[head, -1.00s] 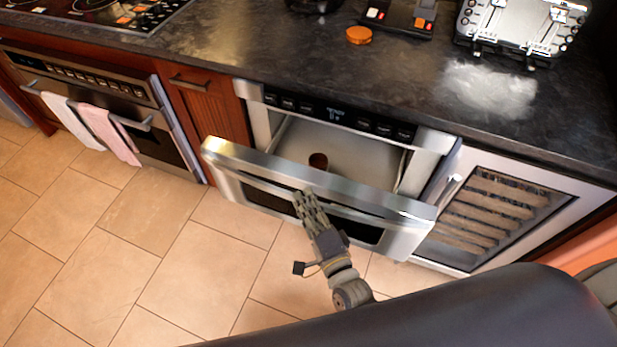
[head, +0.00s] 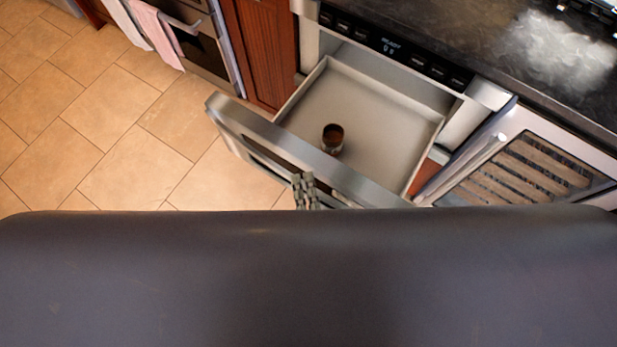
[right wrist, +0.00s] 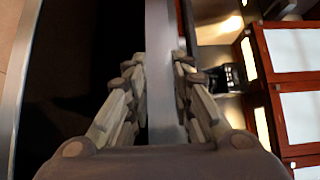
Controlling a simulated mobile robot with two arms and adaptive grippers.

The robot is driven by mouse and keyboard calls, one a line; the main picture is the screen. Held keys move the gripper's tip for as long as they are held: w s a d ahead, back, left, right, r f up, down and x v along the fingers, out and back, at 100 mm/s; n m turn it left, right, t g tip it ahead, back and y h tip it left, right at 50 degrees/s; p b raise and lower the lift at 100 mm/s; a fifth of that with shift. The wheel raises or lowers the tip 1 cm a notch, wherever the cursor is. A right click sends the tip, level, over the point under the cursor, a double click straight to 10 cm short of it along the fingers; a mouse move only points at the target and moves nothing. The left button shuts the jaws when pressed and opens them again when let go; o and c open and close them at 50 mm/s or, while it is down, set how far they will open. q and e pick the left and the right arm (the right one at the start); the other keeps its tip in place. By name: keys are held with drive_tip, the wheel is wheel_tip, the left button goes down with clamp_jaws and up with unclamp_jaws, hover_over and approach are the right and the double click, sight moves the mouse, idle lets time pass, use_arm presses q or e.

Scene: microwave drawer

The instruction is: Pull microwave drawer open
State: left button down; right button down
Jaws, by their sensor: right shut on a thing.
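The microwave drawer (head: 385,108) is pulled well out below its control panel (head: 390,47). Its pale inside floor is bare apart from a small brown cup (head: 333,137) near the front. The steel drawer front (head: 232,112) faces me. My right gripper (head: 304,185) is at the middle of that front, and my dark body hides the arm below it. In the right wrist view, the gripper (right wrist: 160,100) has its fingers on both sides of a steel bar, the drawer handle (right wrist: 162,45), and is shut on it. My left gripper is not in view.
A glass-fronted cooler (head: 545,165) with a bar handle stands right of the drawer. A wooden cabinet (head: 262,50) and an oven with towels (head: 155,27) are to the left. The dark counter (head: 470,25) runs above. The tiled floor (head: 100,130) at left is clear.

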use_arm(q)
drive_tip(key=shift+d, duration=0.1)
use_arm(e)
drive_tip(key=c, duration=1.4)
unclamp_jaws()
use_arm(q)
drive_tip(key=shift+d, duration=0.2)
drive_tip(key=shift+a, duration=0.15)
